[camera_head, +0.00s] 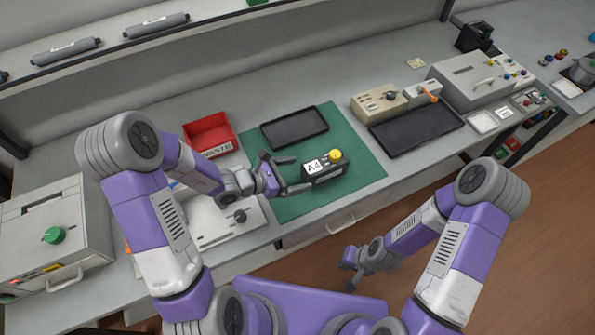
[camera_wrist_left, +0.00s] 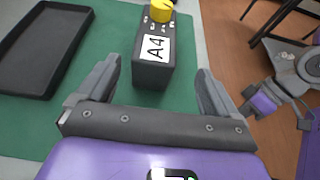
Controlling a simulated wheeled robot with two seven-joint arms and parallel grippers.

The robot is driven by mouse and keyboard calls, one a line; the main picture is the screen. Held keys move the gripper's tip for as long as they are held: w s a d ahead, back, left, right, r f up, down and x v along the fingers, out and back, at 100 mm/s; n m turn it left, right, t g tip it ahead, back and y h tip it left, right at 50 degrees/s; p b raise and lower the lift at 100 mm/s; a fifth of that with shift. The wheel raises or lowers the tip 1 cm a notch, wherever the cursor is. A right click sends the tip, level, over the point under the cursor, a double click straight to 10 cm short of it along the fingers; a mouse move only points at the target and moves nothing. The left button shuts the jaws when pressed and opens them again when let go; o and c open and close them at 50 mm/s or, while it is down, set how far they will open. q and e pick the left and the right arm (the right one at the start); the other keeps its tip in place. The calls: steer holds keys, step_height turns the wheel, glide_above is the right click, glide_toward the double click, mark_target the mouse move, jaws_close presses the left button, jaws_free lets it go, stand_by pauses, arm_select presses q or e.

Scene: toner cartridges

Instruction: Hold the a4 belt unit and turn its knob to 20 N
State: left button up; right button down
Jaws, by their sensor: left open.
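The A4 belt unit (camera_head: 325,171) is a dark box with a white A4 label, lying on the green mat (camera_head: 362,172). Its yellow knob (camera_head: 335,156) sits on top at the end away from my left gripper. My left gripper (camera_head: 293,175) is open, its fingers pointing at the labelled end. In the left wrist view the unit (camera_wrist_left: 153,75) stands ahead between the spread fingers, with the yellow knob (camera_wrist_left: 159,11) at the top edge, partly cut off. The knob's scale is too small to read. My right gripper (camera_head: 352,272) hangs low in front of the bench, away from the unit; its jaws are unclear.
A black tray (camera_head: 295,127) lies behind the unit on the mat. A red bin (camera_head: 208,134) stands at the left. Beige devices (camera_head: 378,104) and a larger black tray (camera_head: 417,127) are at the right. The mat right of the unit is clear.

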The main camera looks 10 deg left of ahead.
mark_target(305, 175)
arm_select(q)
steer(key=f+b, duration=0.1)
steer(key=w+f, duration=0.1)
steer(key=f, duration=0.1)
steer(key=shift+w+b, duration=0.1)
steer(key=shift+b, duration=0.3)
steer(key=shift+w+d+f, duration=0.15)
steer(key=shift+d+f, duration=0.05)
steer(key=shift+d, duration=0.35)
steer(key=shift+b+x, duration=0.75)
steer(key=shift+x, duration=2.45)
arm_select(e)
steer(key=shift+w+f, duration=0.25)
steer(key=shift+f, duration=0.85)
steer(key=shift+w+f, duration=0.25)
steer(key=shift+f, duration=0.8)
